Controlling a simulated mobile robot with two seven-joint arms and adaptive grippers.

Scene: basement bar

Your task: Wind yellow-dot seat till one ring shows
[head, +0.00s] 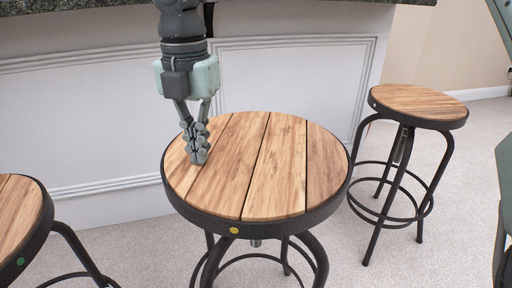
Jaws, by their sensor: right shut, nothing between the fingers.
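The yellow-dot seat (285,165) is a round slatted wood top with a dark metal rim, on the middle stool. Its yellow dot (234,230) is on the front of the rim, left of centre. Only a short piece of the screw (256,242) shows under the seat; I cannot make out any ring on it. My right gripper (199,156) points down over the left back part of the seat, with its fingers together and empty. I cannot tell whether the fingertips touch the wood. My left gripper is not in view.
A stool with a green dot (38,225) is cut off at the lower left. The white panelled bar front (290,85) is close behind the middle stool. Carpet shows between the stools.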

